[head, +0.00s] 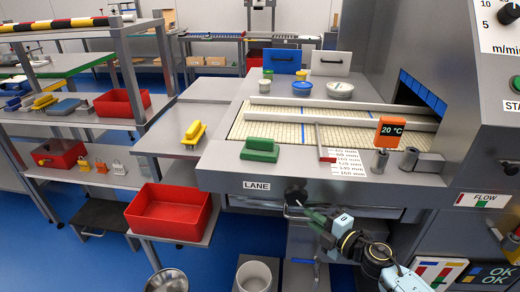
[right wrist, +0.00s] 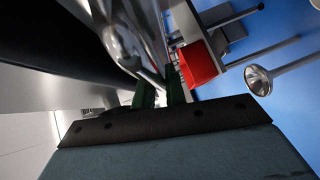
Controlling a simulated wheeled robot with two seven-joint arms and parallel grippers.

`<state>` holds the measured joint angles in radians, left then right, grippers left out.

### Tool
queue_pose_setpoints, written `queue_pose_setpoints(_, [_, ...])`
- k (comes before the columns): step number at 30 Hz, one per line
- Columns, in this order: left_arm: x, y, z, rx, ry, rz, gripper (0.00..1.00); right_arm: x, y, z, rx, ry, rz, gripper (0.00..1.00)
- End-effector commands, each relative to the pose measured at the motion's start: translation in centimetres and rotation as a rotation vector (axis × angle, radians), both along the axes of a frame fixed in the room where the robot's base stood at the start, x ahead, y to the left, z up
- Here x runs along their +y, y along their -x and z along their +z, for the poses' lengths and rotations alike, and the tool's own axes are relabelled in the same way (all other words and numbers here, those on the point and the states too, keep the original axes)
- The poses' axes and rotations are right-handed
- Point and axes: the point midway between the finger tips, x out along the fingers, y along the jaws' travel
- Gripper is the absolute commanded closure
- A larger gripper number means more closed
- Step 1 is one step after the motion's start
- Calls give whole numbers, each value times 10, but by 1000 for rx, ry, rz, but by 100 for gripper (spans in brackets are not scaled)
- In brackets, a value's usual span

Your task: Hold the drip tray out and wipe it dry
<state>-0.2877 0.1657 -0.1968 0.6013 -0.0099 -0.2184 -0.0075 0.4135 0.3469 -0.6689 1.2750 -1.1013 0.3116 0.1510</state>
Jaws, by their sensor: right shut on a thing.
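The drip tray (head: 375,212) appears as a grey metal front under the lane's edge, partly hidden by my right arm. My right gripper (head: 300,206) is at this front, just below a dark round knob. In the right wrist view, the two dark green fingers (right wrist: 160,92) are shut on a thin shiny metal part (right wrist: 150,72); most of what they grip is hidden. A yellow handled block (head: 194,133) lies on the side table. My left gripper is not in view.
A red bin (head: 170,212) stands on a low shelf to the left. A steel bowl (head: 167,281) and a white bucket (head: 256,274) stand low in front. An orange temperature display (head: 390,128) stands on the lane's right side. Blue floor shows between the stands.

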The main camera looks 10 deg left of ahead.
Motion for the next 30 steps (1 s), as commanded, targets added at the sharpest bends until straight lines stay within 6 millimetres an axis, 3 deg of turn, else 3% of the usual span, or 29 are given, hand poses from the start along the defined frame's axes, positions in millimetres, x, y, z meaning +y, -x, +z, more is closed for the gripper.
queue_pose_setpoints(30, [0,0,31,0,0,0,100,0,63,-1,5,0,1,100])
